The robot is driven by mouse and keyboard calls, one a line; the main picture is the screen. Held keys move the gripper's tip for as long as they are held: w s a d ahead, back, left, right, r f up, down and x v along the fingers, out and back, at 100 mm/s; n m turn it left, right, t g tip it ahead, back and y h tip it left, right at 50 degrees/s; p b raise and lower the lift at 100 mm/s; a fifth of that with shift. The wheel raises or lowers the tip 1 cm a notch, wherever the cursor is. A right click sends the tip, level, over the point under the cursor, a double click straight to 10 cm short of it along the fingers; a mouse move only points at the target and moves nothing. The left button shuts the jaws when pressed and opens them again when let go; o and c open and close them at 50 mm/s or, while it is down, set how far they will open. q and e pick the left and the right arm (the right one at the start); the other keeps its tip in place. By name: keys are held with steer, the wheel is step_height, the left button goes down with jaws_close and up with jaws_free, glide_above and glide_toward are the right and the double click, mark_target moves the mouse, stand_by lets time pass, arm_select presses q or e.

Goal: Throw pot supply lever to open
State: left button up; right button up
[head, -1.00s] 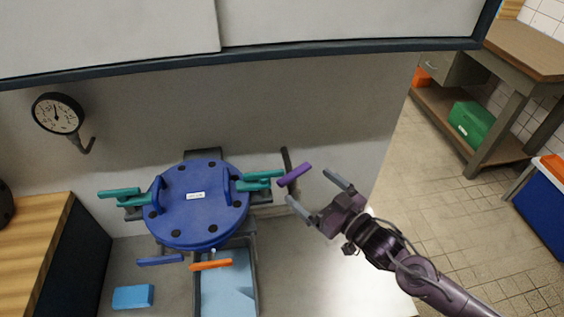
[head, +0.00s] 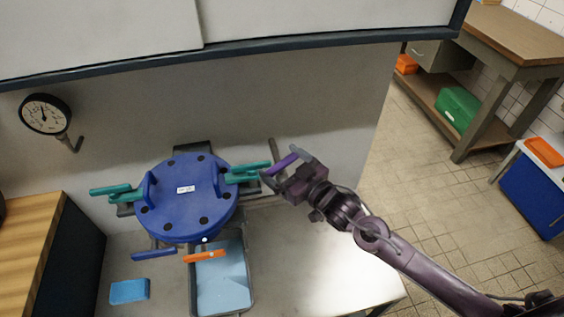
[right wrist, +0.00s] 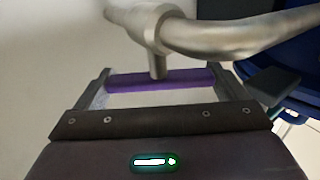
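A purple lever handle (head: 283,163) sits right of the blue round pot lid, by a grey pipe on the wall. My right gripper (head: 282,166) is at this handle with its fingers spread. In the right wrist view the purple bar (right wrist: 160,80) lies crosswise between the two fingertips (right wrist: 160,82), its ends close to them; I cannot tell whether they touch. A metal stem and pipe rise behind the bar. Teal handles (head: 248,173), an orange handle (head: 205,257) and a blue-violet handle (head: 153,254) surround the pot (head: 187,198). My left gripper is out of view.
A pressure gauge (head: 45,114) hangs on the wall at the left. A grey tray (head: 222,279) and a light blue block (head: 130,291) lie below the pot. A wooden counter (head: 30,240) stands at the left. The bench top right of the tray is clear.

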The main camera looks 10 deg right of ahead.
steer(key=c, duration=0.5)
